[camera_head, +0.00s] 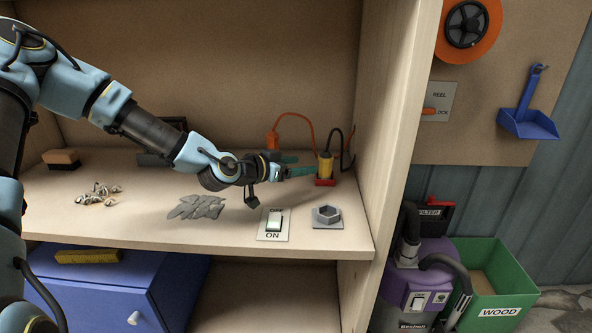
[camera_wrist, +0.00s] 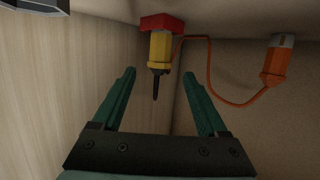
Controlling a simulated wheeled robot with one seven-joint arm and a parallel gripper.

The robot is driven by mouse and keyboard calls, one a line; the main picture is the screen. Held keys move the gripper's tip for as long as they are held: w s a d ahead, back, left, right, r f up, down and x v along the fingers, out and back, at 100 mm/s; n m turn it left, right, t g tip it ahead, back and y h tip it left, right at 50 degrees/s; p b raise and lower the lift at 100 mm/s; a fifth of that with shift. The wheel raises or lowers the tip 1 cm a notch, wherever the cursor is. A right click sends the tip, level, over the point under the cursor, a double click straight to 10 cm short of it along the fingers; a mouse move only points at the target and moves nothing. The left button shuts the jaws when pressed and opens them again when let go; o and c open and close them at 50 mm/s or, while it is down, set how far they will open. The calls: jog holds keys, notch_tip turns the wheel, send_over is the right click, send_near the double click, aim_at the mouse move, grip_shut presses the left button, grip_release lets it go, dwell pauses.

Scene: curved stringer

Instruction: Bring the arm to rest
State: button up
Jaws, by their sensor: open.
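My arm (camera_head: 150,125) reaches from the left into the upper bay of the wooden shelf unit. My gripper (camera_head: 318,170) is near the right end of the bay, level with a yellow tool (camera_head: 325,164) with a black tip on a red base. In the wrist view my gripper (camera_wrist: 158,85) has its two green fingers spread apart. The yellow tool (camera_wrist: 160,50) shows beyond and between the fingertips, with its dark tip pointing into the gap. I cannot tell whether any finger touches it.
The shelf (camera_head: 150,225) holds a switch plate (camera_head: 274,224), a hex nut piece (camera_head: 327,216), grey gloves (camera_head: 197,207), small metal parts (camera_head: 100,193) and a brush (camera_head: 61,159). An orange tool (camera_wrist: 278,65) with a cord stands behind. The side wall (camera_head: 395,120) is close on the right.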

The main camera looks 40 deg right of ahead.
jog(key=shift+s+a+r, duration=0.1)
jog(key=shift+a+r, duration=0.1)
jog(key=shift+a, duration=0.35)
